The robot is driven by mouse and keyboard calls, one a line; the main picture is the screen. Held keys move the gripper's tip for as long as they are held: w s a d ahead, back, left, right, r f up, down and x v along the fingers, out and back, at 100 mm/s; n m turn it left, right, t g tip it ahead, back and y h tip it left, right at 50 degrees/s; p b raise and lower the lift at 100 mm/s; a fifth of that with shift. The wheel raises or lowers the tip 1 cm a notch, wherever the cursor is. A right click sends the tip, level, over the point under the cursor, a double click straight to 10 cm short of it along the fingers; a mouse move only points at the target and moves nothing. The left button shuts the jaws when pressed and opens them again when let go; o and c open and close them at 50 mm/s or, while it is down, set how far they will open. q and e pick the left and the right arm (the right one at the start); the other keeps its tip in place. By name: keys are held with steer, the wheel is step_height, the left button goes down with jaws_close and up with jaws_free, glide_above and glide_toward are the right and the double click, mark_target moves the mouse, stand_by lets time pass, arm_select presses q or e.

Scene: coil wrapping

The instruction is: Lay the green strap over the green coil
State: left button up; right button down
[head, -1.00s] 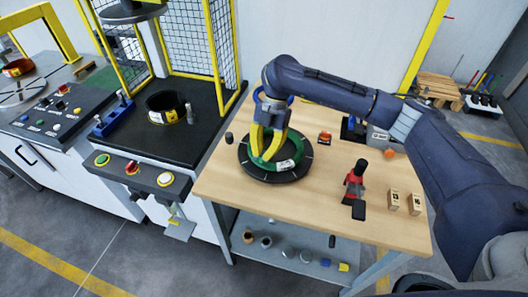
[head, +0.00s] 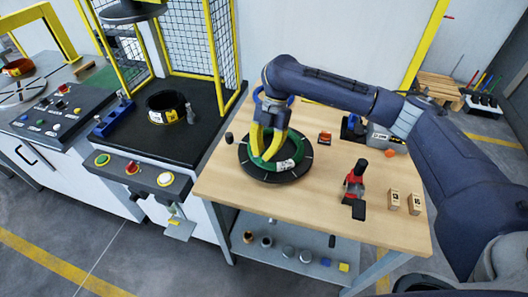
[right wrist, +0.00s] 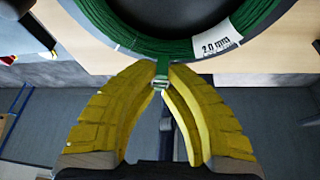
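The green coil (head: 297,148) lies flat on a round black turntable on the wooden table, with a white label on its side. In the right wrist view the coil (right wrist: 120,32) fills the top, its label reading 2.0 mm. My right gripper (head: 267,163) points down at the coil. In the right wrist view its yellow fingertips (right wrist: 161,78) meet around the green strap (right wrist: 162,67), which has a small metal buckle at the tips. The strap's upper part meets the coil's edge; the rest of it is hidden. My left gripper is not in view.
On the table (head: 235,188) stand a red and black tool (head: 355,180), two small wooden blocks (head: 404,202), an orange ball (head: 390,153) and a small dark cylinder (head: 229,137). A fenced station with a black coil (head: 166,106) stands to the left. The table's front middle is clear.

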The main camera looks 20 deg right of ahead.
steer(key=shift+f, duration=1.25)
stand_by(0.4)
steer(key=c, duration=1.5)
jaws_free()
steer(key=shift+o, duration=0.2)
steer(key=v, duration=1.2)
